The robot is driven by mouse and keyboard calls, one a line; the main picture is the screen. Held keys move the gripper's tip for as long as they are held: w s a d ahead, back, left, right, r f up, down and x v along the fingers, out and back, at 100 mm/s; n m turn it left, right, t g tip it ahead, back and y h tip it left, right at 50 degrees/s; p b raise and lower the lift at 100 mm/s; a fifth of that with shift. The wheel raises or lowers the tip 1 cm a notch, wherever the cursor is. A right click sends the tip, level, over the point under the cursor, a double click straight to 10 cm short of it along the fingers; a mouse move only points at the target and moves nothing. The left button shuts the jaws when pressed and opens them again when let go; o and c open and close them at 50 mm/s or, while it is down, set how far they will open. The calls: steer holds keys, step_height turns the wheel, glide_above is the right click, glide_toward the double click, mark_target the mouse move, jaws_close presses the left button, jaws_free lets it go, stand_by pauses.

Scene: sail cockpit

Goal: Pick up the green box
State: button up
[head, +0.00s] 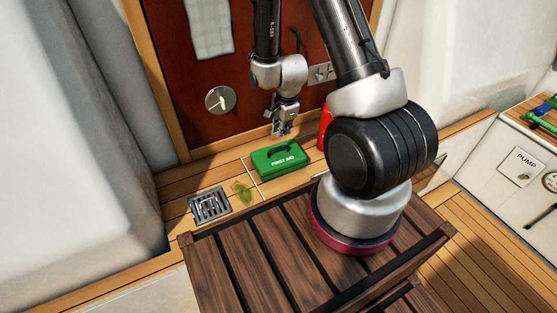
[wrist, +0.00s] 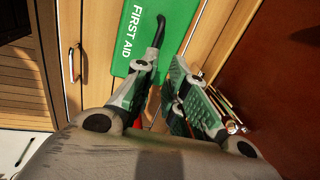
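The green box (head: 279,162) is a first aid case with a black handle on top and white "FIRST AID" lettering. It sits upright on the wooden ledge in the head view. In the wrist view the green box (wrist: 178,22) fills the top middle, with part of its handle showing just past the fingers. My gripper (head: 282,131) is above and behind the box in the head view, apart from it. In the wrist view my gripper (wrist: 165,69) has its fingers parted by a modest gap with nothing held between them.
A red object (head: 325,124) stands right of the box, partly hidden by my arm. A dark red panel (head: 240,60) rises close behind.

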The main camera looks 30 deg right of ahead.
mark_target(279, 148)
steer(key=shift+m, duration=0.5)
steer(key=x, duration=0.3)
steer(key=s+x, duration=0.1)
steer(key=x, duration=0.6)
steer(key=shift+s+a+f, duration=0.15)
steer(key=shift+a+f, duration=0.05)
steer(key=shift+f, duration=0.1)
steer(key=shift+c, duration=0.3)
jaws_close()
steer(key=shift+r, duration=0.1)
